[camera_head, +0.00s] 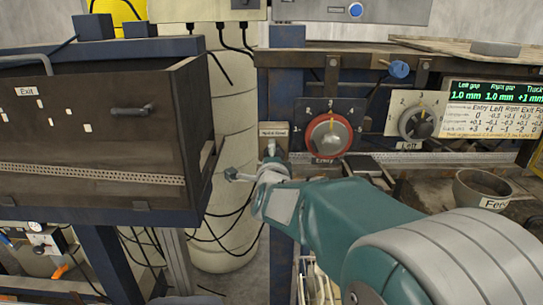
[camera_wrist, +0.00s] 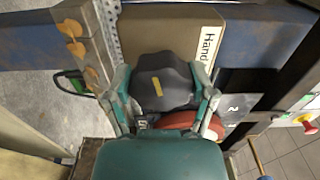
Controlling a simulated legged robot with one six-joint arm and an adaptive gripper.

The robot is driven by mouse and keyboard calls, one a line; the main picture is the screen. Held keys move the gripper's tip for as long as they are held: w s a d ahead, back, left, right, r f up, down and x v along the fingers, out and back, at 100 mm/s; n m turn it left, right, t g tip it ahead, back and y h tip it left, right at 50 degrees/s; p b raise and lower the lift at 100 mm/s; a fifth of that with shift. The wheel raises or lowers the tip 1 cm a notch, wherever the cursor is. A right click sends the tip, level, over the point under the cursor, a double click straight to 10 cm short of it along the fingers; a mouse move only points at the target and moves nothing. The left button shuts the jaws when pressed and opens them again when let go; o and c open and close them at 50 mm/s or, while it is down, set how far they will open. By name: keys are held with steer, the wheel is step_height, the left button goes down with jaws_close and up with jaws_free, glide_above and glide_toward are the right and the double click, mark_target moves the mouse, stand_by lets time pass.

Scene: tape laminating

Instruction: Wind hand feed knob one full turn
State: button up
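The hand feed knob (camera_wrist: 165,82) is a dark, lobed knob with a yellow mark. It shows in the wrist view beside a tan plate with a partly hidden label starting "Hand" (camera_wrist: 207,45). My gripper (camera_wrist: 163,90) has its two fingers spread, one on each side of the knob. Whether the fingers touch it I cannot tell. In the head view my gripper (camera_head: 252,163) is just below and in front of the small labelled plate (camera_head: 273,132). Its fingers are apart there, and I cannot make out the knob.
A dark cabinet (camera_head: 95,130) with a handle stands left. A bowl (camera_head: 482,188) and a display (camera_head: 492,93) are at right. Cables hang behind my gripper.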

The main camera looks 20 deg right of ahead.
steer(key=shift+o, duration=1.2)
steer(key=shift+f, duration=0.2)
steer(key=shift+r, duration=0.1)
steer(key=shift+s, duration=0.1)
steer(key=v, duration=1.2)
